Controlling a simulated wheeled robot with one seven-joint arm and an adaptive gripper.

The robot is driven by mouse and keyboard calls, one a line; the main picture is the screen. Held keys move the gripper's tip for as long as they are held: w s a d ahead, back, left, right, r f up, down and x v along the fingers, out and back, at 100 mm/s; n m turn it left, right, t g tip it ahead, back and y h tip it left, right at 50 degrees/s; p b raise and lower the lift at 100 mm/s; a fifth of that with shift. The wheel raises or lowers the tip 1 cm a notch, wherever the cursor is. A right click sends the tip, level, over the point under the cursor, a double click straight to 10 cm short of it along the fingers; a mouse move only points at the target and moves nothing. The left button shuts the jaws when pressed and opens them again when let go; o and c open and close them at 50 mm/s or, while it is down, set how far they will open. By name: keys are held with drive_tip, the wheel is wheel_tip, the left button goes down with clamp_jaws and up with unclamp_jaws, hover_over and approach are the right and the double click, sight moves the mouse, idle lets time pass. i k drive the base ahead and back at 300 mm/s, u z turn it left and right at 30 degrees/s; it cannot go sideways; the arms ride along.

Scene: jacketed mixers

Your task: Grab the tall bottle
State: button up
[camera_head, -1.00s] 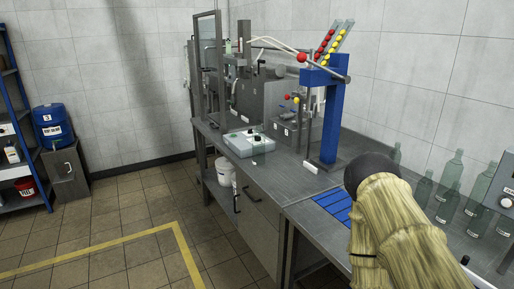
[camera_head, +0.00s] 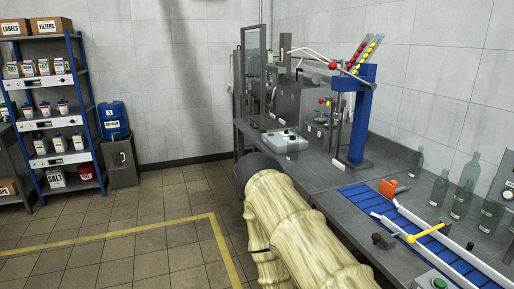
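Several clear greenish glass bottles stand upright on the right-hand bench by the wall. The tallest-looking one (camera_head: 469,172) stands at the back of this group, partly overlapped by nearer bottles. Shorter bottles stand to its left (camera_head: 439,188) and right (camera_head: 490,217). My arm, in a ribbed yellowish sleeve with a dark rounded end, reaches up from the bottom centre, left of and apart from the bottle group. My gripper itself does not show.
A blue conveyor (camera_head: 365,197) with a rail, an orange part (camera_head: 391,187) and a yellow lever (camera_head: 425,232) lies before the bottles. A blue post (camera_head: 359,115) stands behind it. Shelves (camera_head: 60,150) stand at the left. The tiled floor is open.

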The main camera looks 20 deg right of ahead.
sight(293, 142)
drive_tip(key=u, duration=0.45)
drive_tip(key=i, duration=2.7)
drive_tip(key=z, duration=1.45)
drive_tip(key=i, duration=1.05)
drive_tip(key=z, duration=0.95)
